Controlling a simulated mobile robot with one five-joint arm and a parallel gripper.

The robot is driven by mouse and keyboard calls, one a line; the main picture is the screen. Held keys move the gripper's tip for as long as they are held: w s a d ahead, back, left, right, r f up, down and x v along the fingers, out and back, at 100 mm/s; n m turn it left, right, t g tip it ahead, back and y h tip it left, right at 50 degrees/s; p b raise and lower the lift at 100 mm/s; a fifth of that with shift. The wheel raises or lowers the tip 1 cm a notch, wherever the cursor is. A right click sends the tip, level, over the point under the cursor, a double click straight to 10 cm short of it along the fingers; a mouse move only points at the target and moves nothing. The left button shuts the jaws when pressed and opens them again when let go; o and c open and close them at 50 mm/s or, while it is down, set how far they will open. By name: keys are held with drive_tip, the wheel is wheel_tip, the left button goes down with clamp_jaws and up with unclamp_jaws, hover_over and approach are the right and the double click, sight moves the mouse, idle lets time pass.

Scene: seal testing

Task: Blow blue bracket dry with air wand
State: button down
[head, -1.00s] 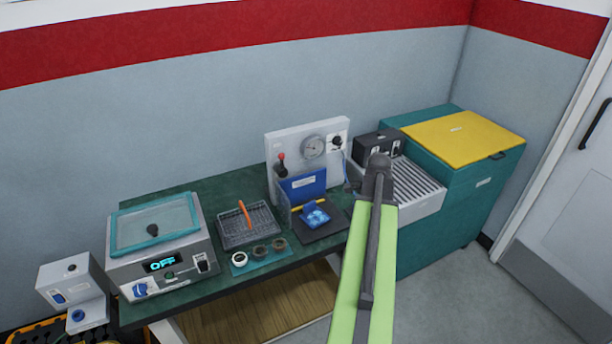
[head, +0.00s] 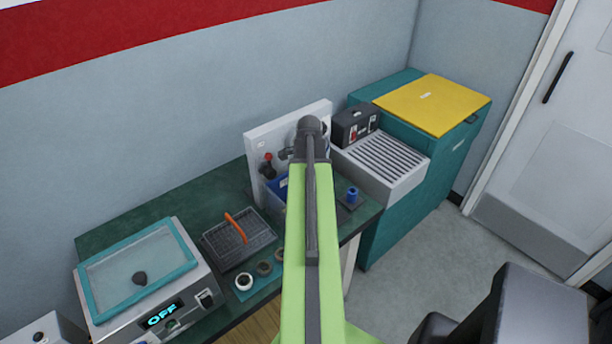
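A small blue piece (head: 352,194) shows on a dark mat just right of my arm and looks like the blue bracket; my arm may hide part of it. The white back panel (head: 258,150) stands behind, its gauge mostly covered by my arm. A black handle with a red top (head: 268,166) stands at the panel's left side; I cannot tell whether it is the air wand. My green arm rises up the middle of the view to a dark joint in front of the panel. The gripper itself cannot be made out.
On the green bench are a wire basket (head: 238,240) with an orange handle, several small rings (head: 264,268), and a lidded unit reading OFF (head: 150,275). A black box (head: 355,124), a grilled white unit (head: 385,165) and a yellow-lidded teal cabinet (head: 435,105) stand right. Floor is open.

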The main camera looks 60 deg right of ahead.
wheel_tip(320, 180, up, 5)
drive_tip(key=p, duration=0.5)
drive_tip(key=shift+r, duration=0.15)
wheel_tip(320, 180, down, 5)
drive_tip(key=b, duration=0.5)
drive_tip(key=shift+f, duration=0.2)
drive_tip(key=shift+r, duration=0.1)
drive_tip(key=shift+s, duration=0.1)
drive_tip(key=shift+d, duration=0.15)
idle(0.4)
drive_tip(key=shift+s+d, duration=0.15)
drive_tip(key=shift+d, duration=0.8)
drive_tip(key=shift+s+d, duration=0.1)
drive_tip(key=shift+d, duration=0.8)
idle(0.5)
wheel_tip(320, 180, up, 5)
drive_tip(key=p, duration=0.5)
